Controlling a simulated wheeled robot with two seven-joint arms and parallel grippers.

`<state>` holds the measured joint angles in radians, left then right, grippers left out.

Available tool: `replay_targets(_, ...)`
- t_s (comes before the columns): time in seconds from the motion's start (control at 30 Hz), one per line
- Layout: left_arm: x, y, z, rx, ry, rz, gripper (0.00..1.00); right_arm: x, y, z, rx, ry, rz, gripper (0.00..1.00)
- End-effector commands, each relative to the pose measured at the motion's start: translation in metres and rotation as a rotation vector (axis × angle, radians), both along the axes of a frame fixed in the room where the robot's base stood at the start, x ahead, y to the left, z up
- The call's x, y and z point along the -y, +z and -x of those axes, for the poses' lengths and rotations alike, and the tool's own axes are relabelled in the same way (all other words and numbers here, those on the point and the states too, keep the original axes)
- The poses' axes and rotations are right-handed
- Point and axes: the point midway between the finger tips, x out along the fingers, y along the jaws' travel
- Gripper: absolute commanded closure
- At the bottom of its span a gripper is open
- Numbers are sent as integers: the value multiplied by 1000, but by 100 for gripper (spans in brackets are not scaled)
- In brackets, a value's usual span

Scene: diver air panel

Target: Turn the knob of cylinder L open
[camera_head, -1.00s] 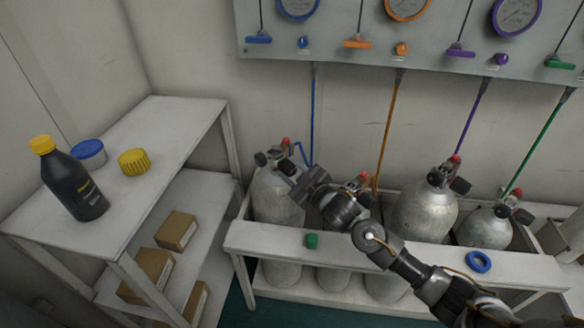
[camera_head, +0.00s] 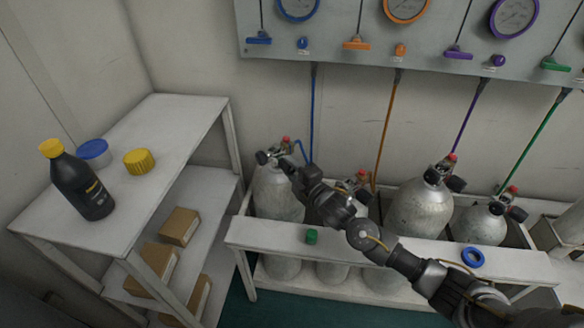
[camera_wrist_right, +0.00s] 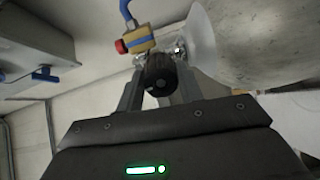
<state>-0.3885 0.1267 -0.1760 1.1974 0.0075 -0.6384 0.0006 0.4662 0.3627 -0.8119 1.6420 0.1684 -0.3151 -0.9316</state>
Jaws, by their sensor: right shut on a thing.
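The leftmost grey cylinder (camera_head: 277,195) stands upright in the rack, with a blue hose rising from its valve. I cannot read a letter on it. A black knob (camera_head: 262,157) shows on the left of its valve. My right gripper (camera_head: 287,164) is at the right side of this valve. In the right wrist view a dark ribbed knob (camera_wrist_right: 161,76) sits between the two fingers of my right gripper (camera_wrist_right: 160,83), which is shut on it. The valve's red cap (camera_wrist_right: 121,46) and blue hose (camera_wrist_right: 126,10) lie just beyond. My left gripper is out of view.
Other cylinders (camera_head: 420,208) stand to the right behind the rack's white rail (camera_head: 380,250), which carries a green cap (camera_head: 311,236) and a blue ring (camera_head: 473,257). The gauge panel (camera_head: 350,20) hangs above. A shelf (camera_head: 150,115) with a black bottle (camera_head: 82,187) stands left.

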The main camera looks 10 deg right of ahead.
Motion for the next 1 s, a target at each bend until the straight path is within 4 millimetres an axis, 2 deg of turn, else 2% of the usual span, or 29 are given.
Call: replay_targets(1.0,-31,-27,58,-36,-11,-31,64,-1,0,1,435,1,833,86)
